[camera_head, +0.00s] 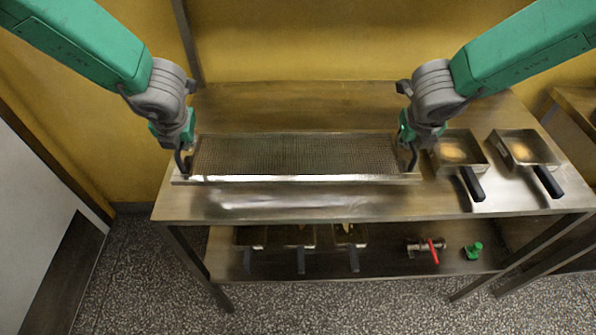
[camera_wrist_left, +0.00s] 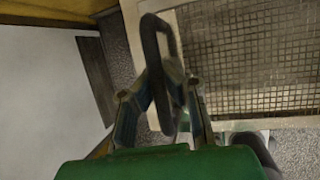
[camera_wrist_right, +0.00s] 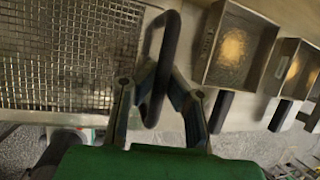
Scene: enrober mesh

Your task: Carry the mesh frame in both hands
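The mesh frame (camera_head: 290,179) is a long metal rectangle with wire mesh and a dark loop handle at each end. It lies level over the steel table; I cannot tell whether it touches the top. My left gripper (camera_head: 183,150) is at its left end, fingers closed in on the left handle (camera_wrist_left: 156,30), also in the left wrist view. My right gripper (camera_head: 410,148) is at the right end, fingers closed in on the right handle (camera_wrist_right: 167,40), seen in the right wrist view. The fingertips are partly hidden behind the handles.
The steel table (camera_head: 300,205) has two square pans with black handles at right, the nearer (camera_head: 455,150) close to my right gripper. A lower shelf (camera_head: 380,268) holds several pans, a red-handled valve (camera_head: 430,247) and a green item (camera_head: 474,251). A yellow wall stands behind.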

